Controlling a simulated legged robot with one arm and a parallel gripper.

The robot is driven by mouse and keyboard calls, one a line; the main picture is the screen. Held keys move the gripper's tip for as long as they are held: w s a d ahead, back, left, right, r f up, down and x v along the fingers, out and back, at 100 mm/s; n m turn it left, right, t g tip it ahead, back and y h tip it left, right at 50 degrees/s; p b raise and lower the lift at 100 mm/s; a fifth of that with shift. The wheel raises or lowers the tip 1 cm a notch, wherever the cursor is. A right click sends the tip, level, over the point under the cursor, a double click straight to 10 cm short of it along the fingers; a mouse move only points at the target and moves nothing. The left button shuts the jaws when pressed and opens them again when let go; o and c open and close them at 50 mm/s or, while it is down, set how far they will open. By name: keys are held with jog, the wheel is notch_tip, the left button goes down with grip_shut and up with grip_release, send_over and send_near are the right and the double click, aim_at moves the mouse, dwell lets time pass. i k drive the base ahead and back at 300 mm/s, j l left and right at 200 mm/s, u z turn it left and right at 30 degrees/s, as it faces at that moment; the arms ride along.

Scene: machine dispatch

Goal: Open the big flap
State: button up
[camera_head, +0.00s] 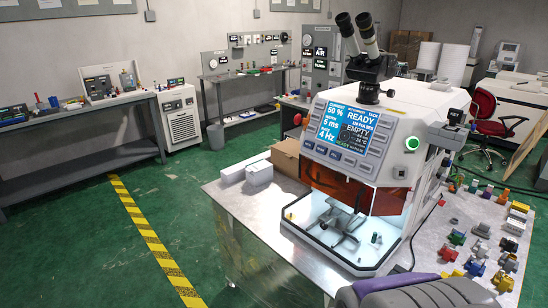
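A white benchtop machine (415,112) stands on a metal table at centre right, with a lit blue screen (347,128) that reads READY and EMPTY. Below the screen, an amber tinted panel (338,186) spans the front; it looks like the big flap. I cannot tell whether it is fully closed. Below it, the lit work chamber (345,262) shows a small metal fixture (340,224). Black binocular eyepieces (365,45) rise from the top.
Many small coloured parts (478,250) cover the table to the machine's right. White boxes (258,172) and a brown carton (286,158) stand to its left. A red chair (483,105) is behind at right. Green floor with a yellow-black strip (150,238) is free at left.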

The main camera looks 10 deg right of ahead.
aim_at(290, 146)
jog(key=i+j+z, duration=0.25)
jog(key=i+j, duration=0.2)
jog(key=j, duration=0.25)
jog(key=i+j+z, duration=0.15)
jog(key=j, duration=0.25)
jog(key=i+j+z, duration=0.1)
jog(key=i+j, duration=0.15)
jog(key=j, duration=0.15)
jog(key=i+z, duration=0.2)
jog(key=i, duration=0.5)
